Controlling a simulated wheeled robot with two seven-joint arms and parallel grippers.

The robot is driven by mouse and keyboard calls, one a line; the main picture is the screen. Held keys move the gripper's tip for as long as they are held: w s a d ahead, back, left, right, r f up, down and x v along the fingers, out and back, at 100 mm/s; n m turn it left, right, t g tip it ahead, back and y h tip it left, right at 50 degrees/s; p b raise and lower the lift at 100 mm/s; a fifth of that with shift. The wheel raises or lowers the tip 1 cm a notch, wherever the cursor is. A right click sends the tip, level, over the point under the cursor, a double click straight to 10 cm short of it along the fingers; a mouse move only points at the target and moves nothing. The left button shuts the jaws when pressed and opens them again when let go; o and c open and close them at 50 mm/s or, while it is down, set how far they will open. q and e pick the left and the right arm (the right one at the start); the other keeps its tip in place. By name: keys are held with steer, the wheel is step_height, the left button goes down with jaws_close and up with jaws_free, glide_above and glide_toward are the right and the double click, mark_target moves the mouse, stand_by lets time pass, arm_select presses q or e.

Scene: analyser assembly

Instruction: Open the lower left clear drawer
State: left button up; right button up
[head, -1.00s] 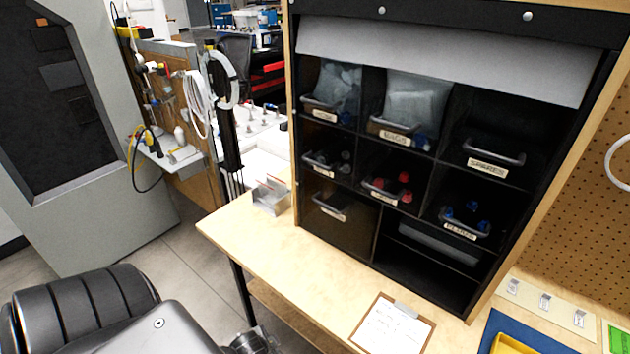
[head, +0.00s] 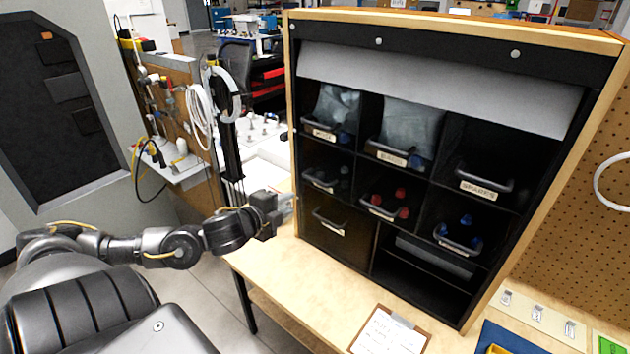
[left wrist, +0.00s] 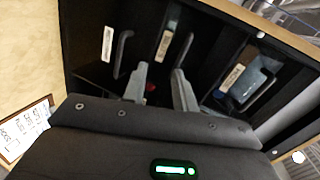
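The lower left clear drawer (head: 345,245) is in the bottom row at the left of the black cabinet in the head view. It looks shut and empty, with a dark bar handle (head: 330,222) and a small pale label. In the left wrist view, turned sideways, its handle (left wrist: 123,55) stands beside the white label. My left gripper (head: 277,212) is just left of the cabinet's left edge in the head view, apart from the handle. In the left wrist view its two grey fingers (left wrist: 160,82) are spread with nothing between them. My right gripper is not in view.
Other labelled drawers (head: 325,178) fill the cabinet above and to the right, some with red or blue parts. An open slot (head: 420,285) is at the lower right. A clipboard (head: 390,332) lies on the wooden table (head: 300,285). Bare tabletop lies before the cabinet.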

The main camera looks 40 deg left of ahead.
mark_target(313, 181)
arm_select(q)
steer(key=shift+m+t+h, duration=0.4)
steer(key=shift+m, duration=0.4)
steer(key=w+p, duration=0.1)
steer(key=w, duration=0.2)
steer(key=w+r+p, duration=0.1)
steer(key=w, duration=0.3)
steer(key=w+p, duration=0.1)
steer(key=w, duration=0.2)
steer(key=shift+w+a+r, duration=0.15)
steer(key=shift+w+r, duration=0.15)
steer(key=shift+w, duration=0.05)
steer(key=shift+w+f, duration=0.3)
steer(key=shift+w, duration=0.4)
jaws_close()
